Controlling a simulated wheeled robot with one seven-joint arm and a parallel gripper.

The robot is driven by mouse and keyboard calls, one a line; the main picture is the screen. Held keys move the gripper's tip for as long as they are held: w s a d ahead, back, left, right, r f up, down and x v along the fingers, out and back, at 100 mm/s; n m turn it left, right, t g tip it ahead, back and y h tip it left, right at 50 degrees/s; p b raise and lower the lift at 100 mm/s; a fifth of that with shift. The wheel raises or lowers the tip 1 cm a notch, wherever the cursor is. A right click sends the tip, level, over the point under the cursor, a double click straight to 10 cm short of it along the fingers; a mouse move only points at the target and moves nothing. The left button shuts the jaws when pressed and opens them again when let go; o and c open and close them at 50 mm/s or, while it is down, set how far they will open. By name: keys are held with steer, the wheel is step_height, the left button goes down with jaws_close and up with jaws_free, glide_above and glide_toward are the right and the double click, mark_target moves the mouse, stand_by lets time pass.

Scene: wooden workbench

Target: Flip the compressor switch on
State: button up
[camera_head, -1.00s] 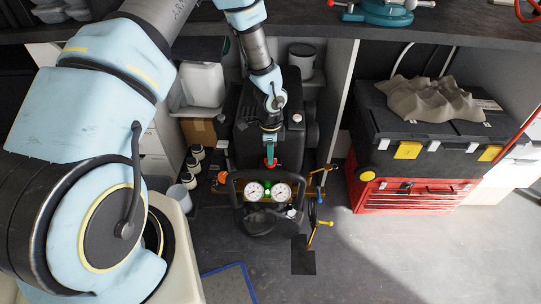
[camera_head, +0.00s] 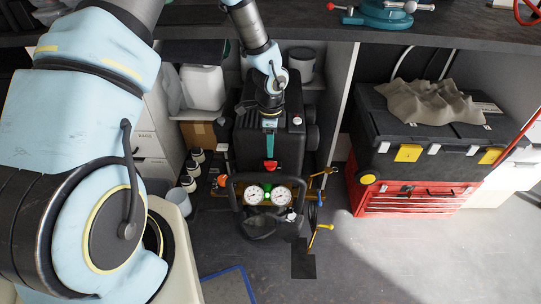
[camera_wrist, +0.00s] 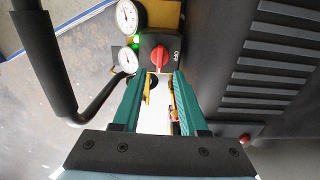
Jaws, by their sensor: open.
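The compressor (camera_head: 285,150) is a black unit under the bench, with a dark tube handle in front. Its red rotary switch (camera_wrist: 159,57) sits on a dark grey box with small white lettering beside it. The switch also shows in the head view (camera_head: 270,166). Two round white gauges (camera_wrist: 129,17) and a lit green lamp (camera_wrist: 135,42) are beside it. My gripper (camera_wrist: 157,75) has teal fingers, spread apart and empty. In the wrist view the switch appears just beyond the gap between the fingertips. In the head view my gripper (camera_head: 269,150) is above the switch; contact cannot be told.
The compressor handle (camera_wrist: 45,60) runs close along the left in the wrist view. Yellow-handled valves (camera_head: 320,235) stick out to the right. Several white-lidded jars (camera_head: 191,170) stand left. A red toolbox (camera_head: 415,197) stands further right. The floor in front is mostly clear.

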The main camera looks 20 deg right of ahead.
mark_target(269, 162)
steer(key=shift+r, duration=2.35)
steer(key=w+a+r+n+p, duration=0.25)
steer(key=a+r+n, duration=0.65)
steer(key=a+r, duration=0.45)
steer(key=s+a+r+n, duration=0.3)
steer(key=a+n, duration=0.3)
steer(key=a, duration=0.2)
steer(key=s+a+r+n+t+p, duration=0.1)
steer(key=s+a+r+n, duration=0.2)
steer(key=a+r+n, duration=0.3)
steer(key=a+n, duration=0.1)
steer(key=a, duration=0.2)
steer(key=shift+s+t+p, duration=0.25)
steer(key=shift+t+p, duration=0.05)
